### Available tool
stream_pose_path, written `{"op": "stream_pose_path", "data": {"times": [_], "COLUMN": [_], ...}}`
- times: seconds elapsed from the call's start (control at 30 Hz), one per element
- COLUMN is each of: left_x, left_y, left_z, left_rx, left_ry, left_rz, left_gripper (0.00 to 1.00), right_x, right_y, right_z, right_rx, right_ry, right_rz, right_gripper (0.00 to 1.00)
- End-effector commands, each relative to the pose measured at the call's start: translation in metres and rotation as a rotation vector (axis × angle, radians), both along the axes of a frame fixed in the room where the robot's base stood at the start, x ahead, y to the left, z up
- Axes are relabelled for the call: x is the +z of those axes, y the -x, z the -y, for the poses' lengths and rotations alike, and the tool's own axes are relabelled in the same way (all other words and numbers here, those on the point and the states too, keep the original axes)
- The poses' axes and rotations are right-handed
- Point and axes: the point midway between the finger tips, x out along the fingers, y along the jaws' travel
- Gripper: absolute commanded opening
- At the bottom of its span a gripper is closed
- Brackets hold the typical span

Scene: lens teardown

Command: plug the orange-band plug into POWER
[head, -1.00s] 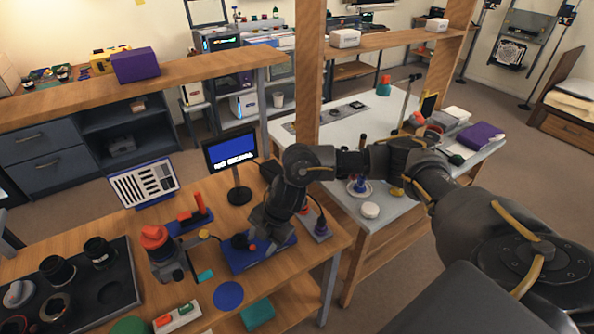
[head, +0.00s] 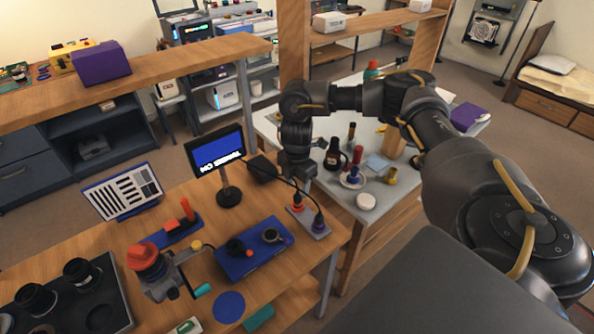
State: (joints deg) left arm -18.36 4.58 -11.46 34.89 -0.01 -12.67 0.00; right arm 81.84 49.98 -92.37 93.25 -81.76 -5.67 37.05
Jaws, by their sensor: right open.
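The orange-band plug (head: 297,200) stands upright at the far end of a small grey socket strip (head: 309,223) on the wooden bench. The socket labels are too small to read, so I cannot tell which is POWER. My right gripper (head: 297,180) points down just above the orange-band plug. It is open, and I see nothing held in it; its fingertips are small and dark here. My left gripper is out of view.
A black box (head: 263,168) with a dark cable is left of the strip. A blue tray (head: 232,264) with small parts lies in front. The grey-white table (head: 333,186) behind holds bottles and a white round lid (head: 366,201).

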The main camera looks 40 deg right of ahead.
Motion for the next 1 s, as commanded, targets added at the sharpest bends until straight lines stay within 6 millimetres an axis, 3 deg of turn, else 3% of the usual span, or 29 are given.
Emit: {"op": "stream_pose_path", "data": {"times": [0.1,0.37,0.77,1.0], "left_x": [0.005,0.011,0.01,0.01], "left_y": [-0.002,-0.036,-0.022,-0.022], "left_z": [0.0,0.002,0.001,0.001], "left_rx": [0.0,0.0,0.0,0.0], "left_ry": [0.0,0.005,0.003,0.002], "left_rz": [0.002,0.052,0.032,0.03], "left_gripper": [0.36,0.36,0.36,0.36], "right_x": [-0.021,-0.055,-0.064,-0.063], "right_y": [0.002,0.001,0.0,0.001], "right_z": [0.001,0.001,0.001,0.001], "right_rx": [-0.003,-0.002,-0.001,-0.001], "right_ry": [0.001,0.0,0.0,0.0], "right_rz": [-0.004,-0.002,0.001,0.001], "right_gripper": [0.5,0.5,0.5,0.22]}}
